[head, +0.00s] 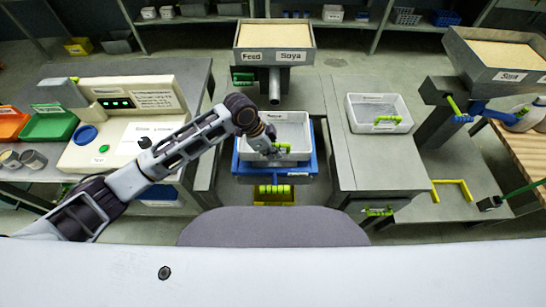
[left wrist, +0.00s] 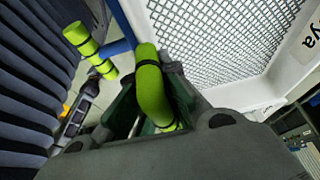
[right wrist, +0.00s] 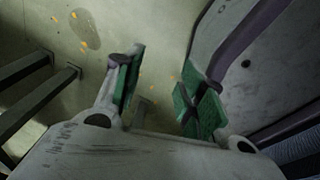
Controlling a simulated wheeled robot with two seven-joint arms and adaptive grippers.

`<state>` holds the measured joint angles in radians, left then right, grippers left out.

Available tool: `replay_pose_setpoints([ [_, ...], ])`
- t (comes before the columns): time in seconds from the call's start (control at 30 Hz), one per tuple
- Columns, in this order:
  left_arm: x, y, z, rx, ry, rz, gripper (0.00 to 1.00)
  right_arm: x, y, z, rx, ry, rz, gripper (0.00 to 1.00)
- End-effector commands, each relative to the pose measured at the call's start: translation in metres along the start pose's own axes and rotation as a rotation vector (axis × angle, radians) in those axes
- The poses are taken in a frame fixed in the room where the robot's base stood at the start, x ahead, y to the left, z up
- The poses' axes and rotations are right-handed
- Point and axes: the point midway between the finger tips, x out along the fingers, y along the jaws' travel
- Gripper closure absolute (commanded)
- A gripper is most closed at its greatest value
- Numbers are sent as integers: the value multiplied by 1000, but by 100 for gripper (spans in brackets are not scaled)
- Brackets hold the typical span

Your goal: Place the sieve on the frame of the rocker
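The white sieve (head: 303,130) with a mesh bottom is at the centre of the head view, over the blue frame of the rocker (head: 314,165). It looks roughly level; whether it rests fully on the frame I cannot tell. My left gripper (head: 272,150) is at the sieve's near side. In the left wrist view its green-padded fingers (left wrist: 145,118) close around the sieve's yellow-green handle (left wrist: 150,85), with the mesh (left wrist: 225,40) beyond. My right gripper (right wrist: 160,90) shows only in the right wrist view, open and empty.
A second white sieve (head: 362,110) with a green handle stands on the grey table at right. A Soya feed hopper (head: 274,43) with a spout is behind the rocker. The control panel (head: 120,120) is at left. Another hopper (head: 495,55) stands far right.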

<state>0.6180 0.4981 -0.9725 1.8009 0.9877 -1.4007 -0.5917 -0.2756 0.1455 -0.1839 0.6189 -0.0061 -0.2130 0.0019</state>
Motion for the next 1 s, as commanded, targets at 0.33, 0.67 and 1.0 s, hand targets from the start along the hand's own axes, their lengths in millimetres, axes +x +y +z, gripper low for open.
replay_pose_setpoints([
  [0.33,2,0,1,1,0,-1,100,0,7,1,-3,-1,7,60],
  [0.67,29,1,12,0,0,0,100,1,3,0,-1,0,3,60],
  [1.0,32,1,13,1,1,-2,100,1,-8,-2,4,2,-8,60],
])
